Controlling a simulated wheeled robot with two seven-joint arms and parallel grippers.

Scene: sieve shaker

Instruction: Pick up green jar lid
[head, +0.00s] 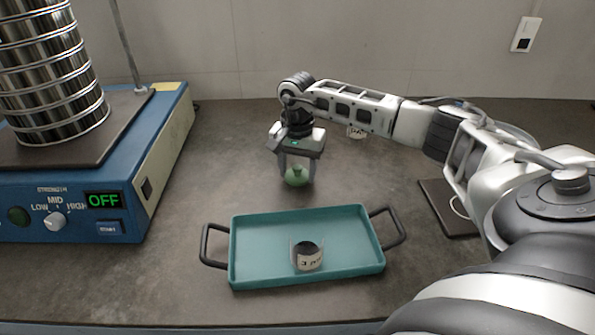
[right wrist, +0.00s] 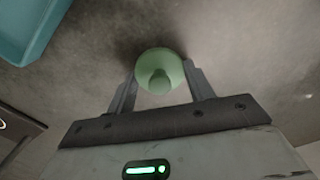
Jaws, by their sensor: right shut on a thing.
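The green jar lid (head: 297,177) is round with a knob on top, behind the teal tray on the dark counter. My right gripper (head: 297,174) points down and is shut on it. In the right wrist view the lid (right wrist: 160,76) sits between the two fingertips (right wrist: 160,85), its knob toward the camera. I cannot tell whether the lid still touches the counter. My left gripper is not in view.
A dark flat board (head: 437,200) lies at right, partly behind my arm.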

